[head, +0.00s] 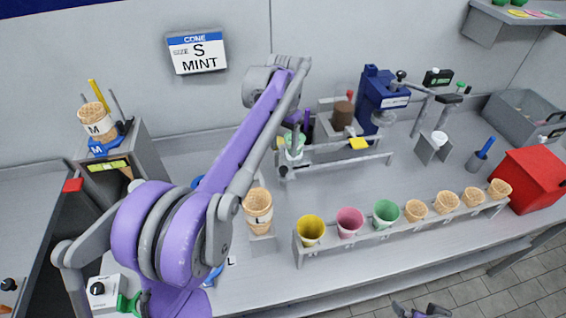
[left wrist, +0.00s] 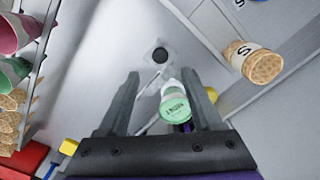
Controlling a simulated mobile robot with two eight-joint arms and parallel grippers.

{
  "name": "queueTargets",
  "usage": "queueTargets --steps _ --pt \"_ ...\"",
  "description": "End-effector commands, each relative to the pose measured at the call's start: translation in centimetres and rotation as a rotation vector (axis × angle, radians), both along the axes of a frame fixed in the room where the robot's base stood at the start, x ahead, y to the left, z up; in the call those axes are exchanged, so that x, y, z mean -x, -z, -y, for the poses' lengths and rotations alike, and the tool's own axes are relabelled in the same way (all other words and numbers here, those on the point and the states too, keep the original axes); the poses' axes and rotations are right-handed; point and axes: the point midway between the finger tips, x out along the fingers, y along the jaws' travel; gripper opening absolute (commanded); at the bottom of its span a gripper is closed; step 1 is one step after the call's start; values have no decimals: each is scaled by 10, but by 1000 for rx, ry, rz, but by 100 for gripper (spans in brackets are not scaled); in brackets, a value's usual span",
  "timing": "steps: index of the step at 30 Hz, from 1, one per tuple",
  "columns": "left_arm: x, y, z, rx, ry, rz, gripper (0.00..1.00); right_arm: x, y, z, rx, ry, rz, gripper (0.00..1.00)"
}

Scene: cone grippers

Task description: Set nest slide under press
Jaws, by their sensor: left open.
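My left gripper (head: 291,145) is at the left end of a long grey rail (head: 345,162) on the bench. In the left wrist view its fingers (left wrist: 166,92) are open, with a pale green and white cup (left wrist: 175,108) in line between them; I cannot tell if they touch it. The cup also shows in the head view (head: 294,151). A blue press (head: 380,97) stands behind the rail to the right. A yellow tab (head: 359,143) shows near the rail. The nest slide is hard to make out behind my gripper. A part that looks like my right gripper (head: 421,311) shows at the bottom edge.
A rack (head: 400,235) with coloured cups and waffle cones stands at the front. A cone marked L (head: 258,210) stands left of it. A red box (head: 532,180) is at the right. A sign (head: 196,51) reads cone size S, mint. Bare bench lies between rail and rack.

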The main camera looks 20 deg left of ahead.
Motion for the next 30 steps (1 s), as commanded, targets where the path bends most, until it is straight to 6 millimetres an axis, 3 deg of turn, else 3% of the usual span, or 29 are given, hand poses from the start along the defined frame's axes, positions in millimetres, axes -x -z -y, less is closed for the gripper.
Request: queueTargets --steps 6,12,25,30 --pt "0 45 0 0 0 0 67 2 5 0 0 0 -4 100" --pt "0 73 0 0 0 0 67 3 6 0 0 0 -5 100" --pt "0 84 0 0 0 1 67 3 6 0 0 0 -5 100" --pt "0 84 0 0 0 1 38 3 7 0 0 0 -5 100"
